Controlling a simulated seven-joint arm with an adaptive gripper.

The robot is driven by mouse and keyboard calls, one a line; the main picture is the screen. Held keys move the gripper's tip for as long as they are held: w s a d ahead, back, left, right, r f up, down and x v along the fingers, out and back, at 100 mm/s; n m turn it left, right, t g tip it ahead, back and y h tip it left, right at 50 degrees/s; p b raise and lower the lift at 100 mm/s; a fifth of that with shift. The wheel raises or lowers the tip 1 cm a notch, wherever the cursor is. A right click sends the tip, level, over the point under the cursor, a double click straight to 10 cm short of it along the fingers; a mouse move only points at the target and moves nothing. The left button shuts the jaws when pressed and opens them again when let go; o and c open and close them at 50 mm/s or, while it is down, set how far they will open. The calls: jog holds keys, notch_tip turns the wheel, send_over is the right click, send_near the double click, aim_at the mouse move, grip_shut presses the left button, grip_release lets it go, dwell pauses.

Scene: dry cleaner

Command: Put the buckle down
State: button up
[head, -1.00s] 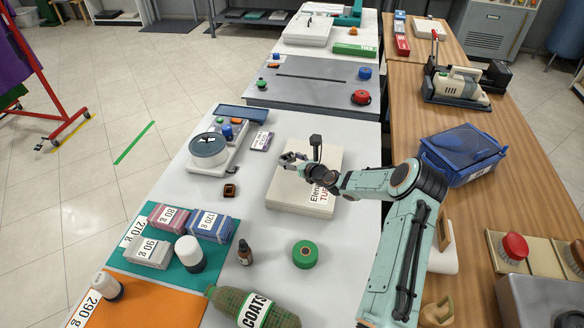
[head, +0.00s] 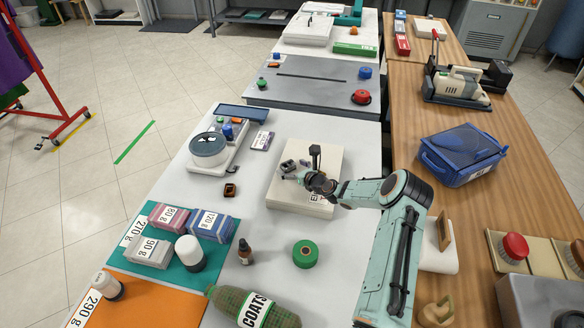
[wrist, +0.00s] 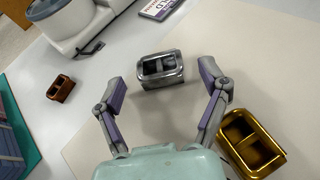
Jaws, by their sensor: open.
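A silver buckle (wrist: 161,70) lies on the cream pad (wrist: 255,60), near its edge, just beyond and between my fingertips. It also shows in the head view (head: 288,166), at the left part of the pad. My gripper (wrist: 163,85) is open, its two fingers apart on either side of the near end of the buckle, with no clear contact. A gold buckle (wrist: 250,143) lies on the pad beside my right finger; my arm hides it in the head view. A small bronze buckle (wrist: 60,88) lies on the white table, left of the pad.
A scale (head: 210,150) and a labelled card (head: 262,140) stand behind and left. Labelled blocks (head: 210,225) sit on a green mat. A dark bottle (head: 245,252) and a green tape roll (head: 305,254) stand in front of the pad. A blue case (head: 460,155) is to the right.

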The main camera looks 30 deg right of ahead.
jog(key=shift+s+r, duration=0.15)
jog(key=shift+r, duration=0.05)
jog(key=v, duration=1.1)
jog(key=shift+s+r, duration=0.2)
jog(key=shift+s, duration=0.1)
jog(key=s+a+r+n+g+y, duration=0.2)
jog(key=a+r+n+g, duration=0.15)
jog(key=a+n, duration=0.55)
jog(key=s+a+r+n+g+y, duration=0.2)
jog(key=s+a+r+n+g, duration=0.15)
jog(key=a+n, duration=0.6)
jog(key=s+a+r+n+g+h, duration=0.1)
jog(key=s+a+r+n+g, duration=0.1)
jog(key=s+n, duration=0.4)
jog(key=s+a+r+n+g+h, duration=0.1)
jog(key=s+a+r+n+g, duration=0.1)
jog(key=s+n, duration=0.4)
jog(key=s+a+r+n+g+h, duration=0.1)
jog(key=s+a+r+n, duration=0.3)
jog(key=s, duration=0.7)
jog(key=a+n+g, duration=0.1)
jog(key=n, duration=0.1)
jog(key=shift+s+a+r+n+g, duration=0.2)
jog(key=shift+a+r+n+g, duration=0.05)
jog(key=shift+r+n+g, duration=0.15)
